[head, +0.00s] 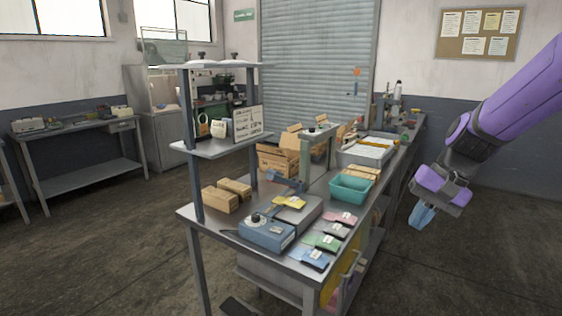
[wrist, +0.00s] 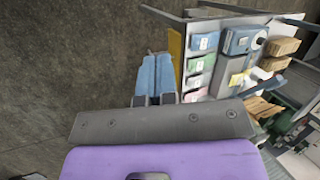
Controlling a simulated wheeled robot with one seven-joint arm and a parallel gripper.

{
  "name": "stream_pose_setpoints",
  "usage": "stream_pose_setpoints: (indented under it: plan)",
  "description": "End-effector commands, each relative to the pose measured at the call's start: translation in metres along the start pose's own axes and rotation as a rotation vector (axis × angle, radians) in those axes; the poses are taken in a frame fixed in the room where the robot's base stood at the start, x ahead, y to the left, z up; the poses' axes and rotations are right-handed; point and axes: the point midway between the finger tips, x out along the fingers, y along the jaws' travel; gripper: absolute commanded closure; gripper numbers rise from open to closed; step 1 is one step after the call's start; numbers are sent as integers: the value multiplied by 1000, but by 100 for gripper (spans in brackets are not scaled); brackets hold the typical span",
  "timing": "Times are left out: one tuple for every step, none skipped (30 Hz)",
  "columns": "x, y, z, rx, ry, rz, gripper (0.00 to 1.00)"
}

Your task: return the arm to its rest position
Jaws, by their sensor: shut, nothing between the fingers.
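My gripper (head: 422,216) hangs at the end of my purple arm on the right side of the head view. It is to the right of the workbench (head: 292,267), out over the floor and apart from the bench. In the wrist view my gripper (wrist: 155,72) shows its two blue fingers side by side, shut, with nothing between them. Bare floor lies beyond the fingertips.
The bench holds a blue scale (head: 268,232), several coloured packets (head: 328,243), a teal bin (head: 350,188), cardboard boxes (head: 220,201) and a shelf frame (head: 219,147). A side table (head: 78,130) stands at the left. Floor right of the bench is clear.

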Motion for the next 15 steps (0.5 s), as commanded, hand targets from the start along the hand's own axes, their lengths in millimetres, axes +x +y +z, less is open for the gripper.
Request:
stream_pose_setpoints:
  plan:
    - [-10, 0, 12, -34, 33, 22, 100]
    - [-14, 0, 18, -53, 50, 36, 100]
    - [-20, 1, 27, -76, 73, 53, 100]
    - [-25, 2, 33, -93, 89, 67, 100]
    - [-29, 3, 39, -111, 106, 79, 100]
    - [-34, 4, 47, -134, 129, 96, 100]
    - [-39, 5, 54, -151, 146, 108, 100]
    - [-43, 7, 60, -168, 164, 119, 100]
    - [-48, 9, 68, -191, 187, 135, 100]
    - [-52, 10, 74, -207, 205, 146, 100]
    - [-55, 12, 80, -223, 222, 158, 100]
    - [-60, 14, 88, -246, 246, 172, 100]
    - [-64, 16, 94, -261, 264, 182, 100]
    - [-67, 19, 100, -276, 282, 193, 100]
    - [-71, 21, 108, -297, 306, 205, 100]
